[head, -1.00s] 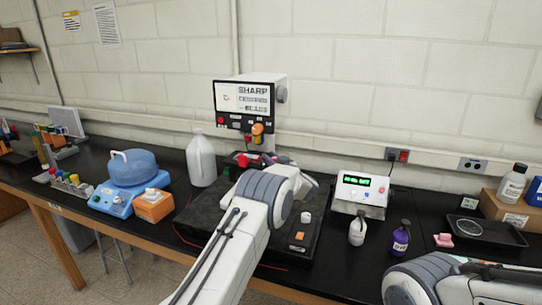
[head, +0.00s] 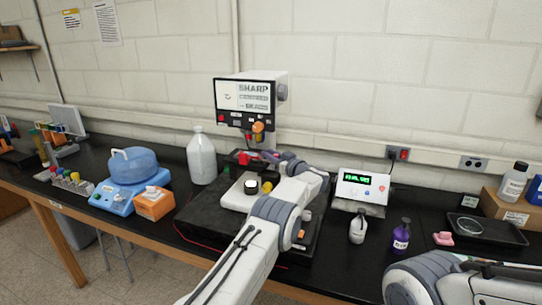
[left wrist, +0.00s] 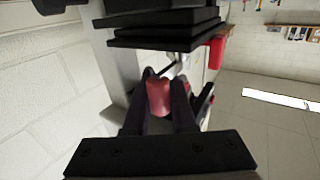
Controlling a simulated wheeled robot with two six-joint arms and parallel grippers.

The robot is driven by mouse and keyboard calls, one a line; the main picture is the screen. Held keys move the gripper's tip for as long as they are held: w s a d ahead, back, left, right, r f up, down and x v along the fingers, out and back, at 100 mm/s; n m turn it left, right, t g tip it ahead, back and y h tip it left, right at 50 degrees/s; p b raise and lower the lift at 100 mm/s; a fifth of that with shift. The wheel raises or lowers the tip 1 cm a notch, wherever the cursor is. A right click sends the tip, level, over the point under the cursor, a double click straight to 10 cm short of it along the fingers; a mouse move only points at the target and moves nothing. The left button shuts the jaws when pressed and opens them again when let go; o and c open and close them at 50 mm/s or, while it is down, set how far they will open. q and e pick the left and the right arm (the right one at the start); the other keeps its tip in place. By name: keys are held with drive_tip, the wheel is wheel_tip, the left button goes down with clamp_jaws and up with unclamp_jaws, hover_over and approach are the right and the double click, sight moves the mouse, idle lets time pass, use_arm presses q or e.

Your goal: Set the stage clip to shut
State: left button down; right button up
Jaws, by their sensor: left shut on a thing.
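My left gripper (left wrist: 160,90) is shut on a red, rounded knob (left wrist: 158,99) in the left wrist view, which looks like the handle of the stage clip. In the head view the gripper (head: 267,156) is at the microscope's dark stage (head: 236,154), below the orange-ringed objective. A red part (head: 244,158) shows on the stage beside the fingers. The clip's arm and its exact angle are mostly hidden by my gripper. My right arm shows at the lower right, with its gripper out of view.
The microscope's screen head (head: 243,97) stands above the stage. A white jug (head: 201,160) is to the left. A white box with a green display (head: 361,188) and a purple bottle (head: 401,237) are to the right. My left arm crosses the black platform (head: 198,215).

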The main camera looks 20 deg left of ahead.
use_arm(q)
drive_tip(key=shift+r, duration=0.2)
drive_tip(key=c, duration=0.7)
unclamp_jaws()
drive_tip(key=shift+f, duration=0.1)
drive_tip(key=shift+s+d+f+b, duration=0.1)
drive_tip(key=shift+s+d+b, duration=0.15)
drive_tip(key=shift+d, duration=0.2)
drive_tip(key=b+v, duration=0.3)
drive_tip(key=v, duration=0.6)
drive_tip(key=shift+s+d+b, duration=0.15)
drive_tip(key=shift+b, duration=0.2)
